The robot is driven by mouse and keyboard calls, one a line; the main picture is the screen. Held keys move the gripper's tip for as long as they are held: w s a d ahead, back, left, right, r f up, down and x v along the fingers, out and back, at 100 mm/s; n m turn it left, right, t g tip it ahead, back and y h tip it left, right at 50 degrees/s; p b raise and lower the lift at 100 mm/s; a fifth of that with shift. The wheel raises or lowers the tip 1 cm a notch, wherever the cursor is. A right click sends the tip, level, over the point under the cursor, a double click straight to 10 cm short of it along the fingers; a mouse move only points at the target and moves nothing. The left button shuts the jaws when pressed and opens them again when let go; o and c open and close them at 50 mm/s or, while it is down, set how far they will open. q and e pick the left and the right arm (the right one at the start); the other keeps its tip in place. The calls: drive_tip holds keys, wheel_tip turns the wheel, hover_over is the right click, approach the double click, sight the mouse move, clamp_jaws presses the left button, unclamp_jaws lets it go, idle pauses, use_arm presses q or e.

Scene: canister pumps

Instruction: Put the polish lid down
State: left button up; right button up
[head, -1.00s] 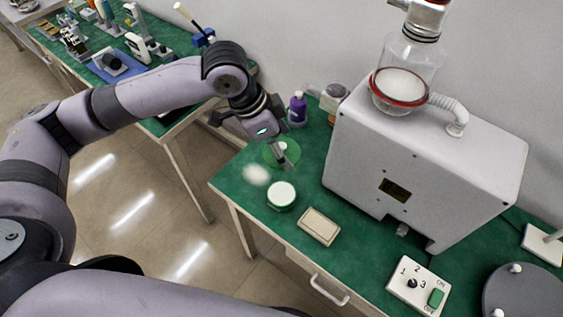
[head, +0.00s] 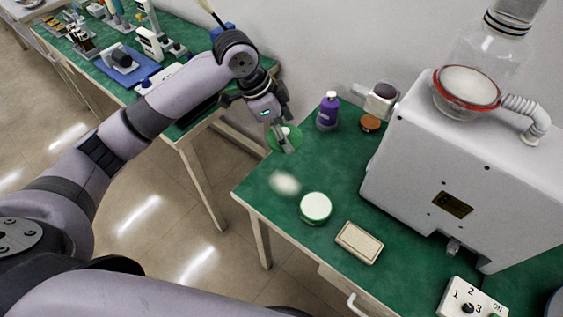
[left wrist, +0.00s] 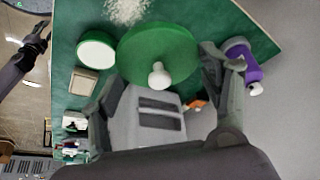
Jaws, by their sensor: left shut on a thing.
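The polish lid is a green disc with a white knob (left wrist: 160,72), and it fills the middle of the left wrist view. My left gripper (head: 288,146) is shut on the lid (head: 286,133), with a finger at each side of it. In the head view they are near the table's far left corner; whether the lid touches the green top I cannot tell. A round tin (head: 316,207) with a white top and green side stands nearer to me, and also shows in the left wrist view (left wrist: 96,50). What seems my dark right gripper (left wrist: 38,42) shows small, its jaws unclear.
A whitish patch (head: 285,182) lies by the tin, with a beige dish (head: 359,243) to the right. A large white machine (head: 455,165) fills the right.

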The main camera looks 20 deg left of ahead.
use_arm(q)
hover_over(288, 170)
drive_tip(key=a, duration=0.1)
wheel_tip(288, 170, down, 5)
drive_tip(key=f, duration=0.4)
drive_tip(key=shift+s+a, duration=0.15)
drive_tip(key=shift+s, duration=0.1)
drive_tip(key=shift+f, duration=0.5)
wheel_tip(288, 170, down, 4)
drive_tip(key=shift+r+p, duration=0.25)
drive_tip(key=shift+p, duration=0.1)
drive_tip(key=shift+c, duration=0.3)
drive_tip(key=shift+s, duration=0.1)
drive_tip(key=c, duration=1)
drive_tip(key=o, duration=1.2)
drive_tip(key=shift+f, duration=0.15)
drive_tip(key=o, duration=0.8)
use_arm(e)
drive_tip(key=shift+s+r, duration=0.1)
drive_tip(key=shift+r, duration=0.3)
